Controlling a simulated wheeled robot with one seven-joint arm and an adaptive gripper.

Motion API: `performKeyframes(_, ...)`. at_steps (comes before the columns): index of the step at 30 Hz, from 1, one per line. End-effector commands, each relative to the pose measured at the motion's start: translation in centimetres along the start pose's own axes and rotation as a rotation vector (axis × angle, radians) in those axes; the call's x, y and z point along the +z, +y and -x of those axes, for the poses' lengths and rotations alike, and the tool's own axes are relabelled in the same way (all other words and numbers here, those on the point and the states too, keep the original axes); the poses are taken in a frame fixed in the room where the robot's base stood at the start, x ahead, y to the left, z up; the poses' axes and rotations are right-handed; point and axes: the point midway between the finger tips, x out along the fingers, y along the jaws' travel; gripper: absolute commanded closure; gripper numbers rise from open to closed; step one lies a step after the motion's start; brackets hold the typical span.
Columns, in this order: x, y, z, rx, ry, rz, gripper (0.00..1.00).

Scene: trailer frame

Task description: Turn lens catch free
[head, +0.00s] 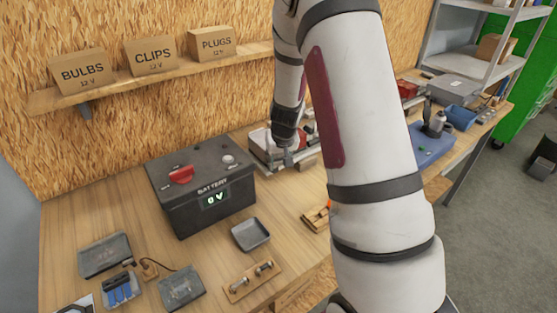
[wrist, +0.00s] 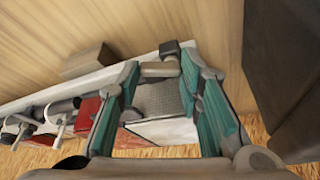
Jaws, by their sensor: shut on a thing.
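My gripper (wrist: 161,72) shows in the wrist view with its two teal-padded fingers apart and their tips closed on a small grey piece (wrist: 160,69), which looks like the lens catch. A dark knob-like end (wrist: 168,48) sits just beyond it. Between the fingers lies a lamp with a grey textured face (wrist: 160,97), a white part and a red part. In the head view my gripper (head: 284,156) reaches down to the pale lamp frame (head: 262,165) behind the battery box. My arm hides much of the frame there, and the catch's angle cannot be told.
A small tray (head: 251,234), a wooden block with bolts (head: 252,281) and dark trays lie in front. A shelf with boxes (head: 150,54) runs along the back wall. Red and grey fittings (wrist: 62,118) line the frame.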

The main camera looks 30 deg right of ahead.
Motion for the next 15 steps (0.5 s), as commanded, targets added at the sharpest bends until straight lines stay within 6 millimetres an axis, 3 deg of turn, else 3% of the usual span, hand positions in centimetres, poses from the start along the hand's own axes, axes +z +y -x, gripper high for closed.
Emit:
performKeyframes(2, 0.01, 0.04, -0.01, 0.0, 0.0, 0.0, 0.95)
performKeyframes(3, 0.01, 0.04, -0.01, 0.0, 0.0, 0.0, 0.65)
performKeyframes(6, 0.01, 0.04, -0.01, 0.0, 0.0, 0.001, 0.47)
performKeyframes(15, -0.01, 0.01, 0.09, 0.0, 0.0, 0.002, 0.47)
